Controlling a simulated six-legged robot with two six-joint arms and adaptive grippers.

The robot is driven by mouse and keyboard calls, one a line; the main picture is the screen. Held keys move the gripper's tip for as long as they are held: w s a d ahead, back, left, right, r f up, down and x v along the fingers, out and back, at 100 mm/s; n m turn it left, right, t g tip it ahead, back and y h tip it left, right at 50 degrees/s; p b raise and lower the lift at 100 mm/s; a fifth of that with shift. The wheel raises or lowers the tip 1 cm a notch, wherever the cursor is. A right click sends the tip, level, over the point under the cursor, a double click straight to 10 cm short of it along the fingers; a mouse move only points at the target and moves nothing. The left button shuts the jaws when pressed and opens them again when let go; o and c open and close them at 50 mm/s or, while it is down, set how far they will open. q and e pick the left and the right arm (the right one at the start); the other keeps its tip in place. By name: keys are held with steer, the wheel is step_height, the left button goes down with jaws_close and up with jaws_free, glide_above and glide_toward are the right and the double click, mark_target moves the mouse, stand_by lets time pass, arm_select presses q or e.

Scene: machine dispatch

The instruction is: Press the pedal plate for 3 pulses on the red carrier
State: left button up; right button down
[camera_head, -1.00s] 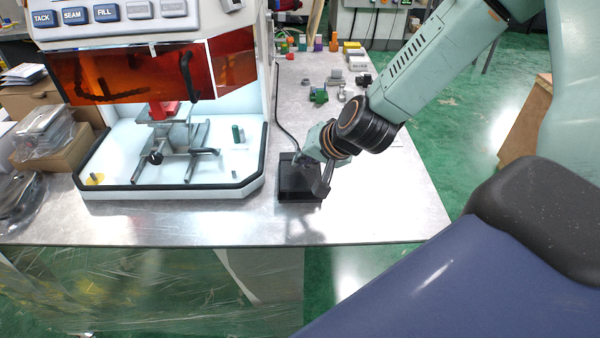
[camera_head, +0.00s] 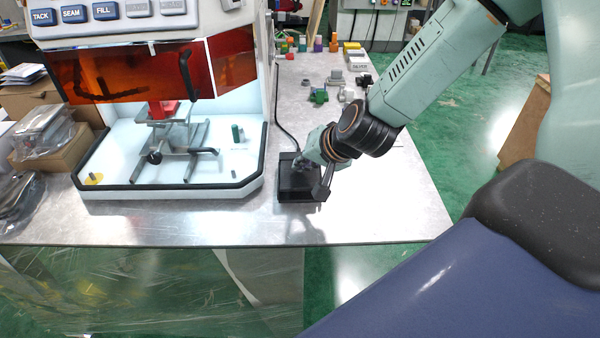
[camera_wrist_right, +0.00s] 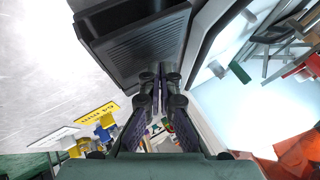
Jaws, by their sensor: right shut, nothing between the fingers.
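The black pedal (camera_head: 298,193) stands on the metal table, right of the machine. Its ribbed plate (camera_wrist_right: 145,50) fills the top of the right wrist view. My right gripper (camera_head: 308,171) is over the pedal in the head view, shut and empty. Its fingertips (camera_wrist_right: 160,82) are close to the plate's lower edge in the wrist view; I cannot tell whether they touch. A red block (camera_head: 164,108), likely the red carrier, sits on the grey fixture (camera_head: 178,142) inside the machine, partly hidden by the orange shield. My left gripper is not in view.
The welding machine (camera_head: 257,100) has TACK, SEAM and FILL buttons (camera_head: 103,11) and an orange shield (camera_head: 130,75). A cable runs along its right side to the pedal. Small coloured parts (camera_head: 319,96) lie at the back. The table's front right is clear.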

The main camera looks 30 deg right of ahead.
mark_target(303, 173)
steer(key=shift+s+f+b, duration=0.15)
steer(key=shift+f+b, duration=0.4)
steer(key=shift+f, duration=0.2)
stand_by(0.5)
steer(key=shift+r, duration=0.1)
steer(key=shift+w+r+p, duration=0.2)
steer(key=shift+r+p, duration=0.85)
steer(key=shift+p, duration=0.05)
steer(key=shift+r, duration=0.1)
steer(key=shift+w+r+p, duration=0.1)
steer(key=shift+r+p, duration=0.2)
steer(key=shift+p, duration=0.15)
steer(key=r+p, duration=0.4)
steer(key=shift+w+d+r, duration=0.15)
steer(key=shift+d, duration=0.05)
stand_by(0.4)
